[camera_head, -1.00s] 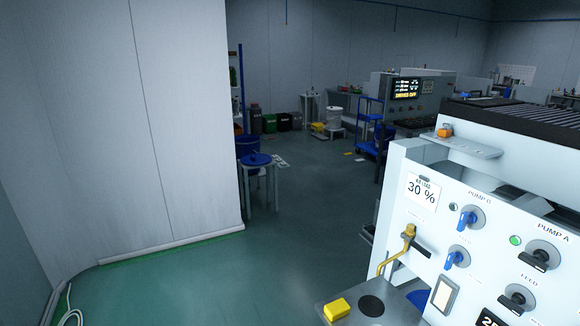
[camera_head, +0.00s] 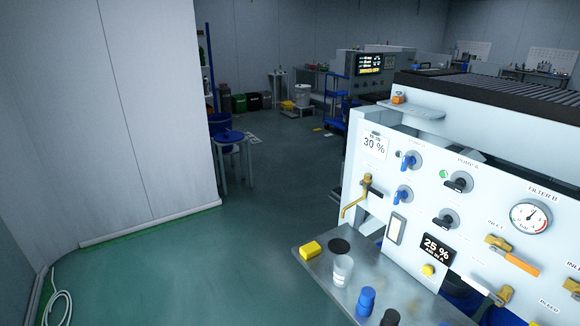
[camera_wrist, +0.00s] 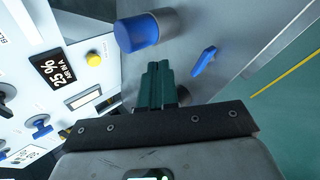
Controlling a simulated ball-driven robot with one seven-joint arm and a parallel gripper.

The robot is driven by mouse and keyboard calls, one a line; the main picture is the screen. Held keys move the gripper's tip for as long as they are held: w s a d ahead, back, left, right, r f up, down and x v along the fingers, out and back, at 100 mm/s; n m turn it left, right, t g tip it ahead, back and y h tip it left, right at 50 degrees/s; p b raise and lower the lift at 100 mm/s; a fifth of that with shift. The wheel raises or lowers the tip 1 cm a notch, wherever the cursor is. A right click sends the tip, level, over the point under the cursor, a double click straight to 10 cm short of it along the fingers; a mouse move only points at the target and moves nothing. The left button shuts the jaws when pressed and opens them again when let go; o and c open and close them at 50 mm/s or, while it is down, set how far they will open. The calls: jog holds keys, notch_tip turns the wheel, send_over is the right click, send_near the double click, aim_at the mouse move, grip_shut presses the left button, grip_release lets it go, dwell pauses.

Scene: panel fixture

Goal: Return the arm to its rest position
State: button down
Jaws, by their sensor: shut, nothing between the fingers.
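My gripper (camera_wrist: 158,85) shows in the wrist view as two dark green fingers pressed together, with nothing between them. A dark bracket crosses the picture below them. The fingers are in front of a grey surface, close to a cylinder with a blue end (camera_wrist: 138,33) and a smaller blue piece (camera_wrist: 203,65). I cannot tell whether they touch anything. My arm and gripper do not show in the head view. The white panel fixture (camera_head: 480,215) stands at the right of the head view, with a metal shelf (camera_head: 318,272) at its front.
A yellow spout (camera_head: 355,198) and valve handles (camera_head: 515,262) stick out from the panel. A grey wall (camera_head: 130,110) is at the left. The green floor (camera_head: 210,265) between is clear.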

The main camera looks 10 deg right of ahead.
jog(key=s+a+f+m+g+y, duration=0.1)
jog(key=s+a+m, duration=0.4)
jog(key=s, duration=0.7)
jog(key=s+a+m+g+y, duration=0.4)
jog(key=s+a, duration=0.3)
jog(key=s, duration=0.4)
jog(key=shift+s+a+f+m+y+b, duration=0.25)
jog(key=shift+s+f+m+y+b, duration=0.15)
jog(key=shift+m+y, duration=0.45)
dwell(1.5)
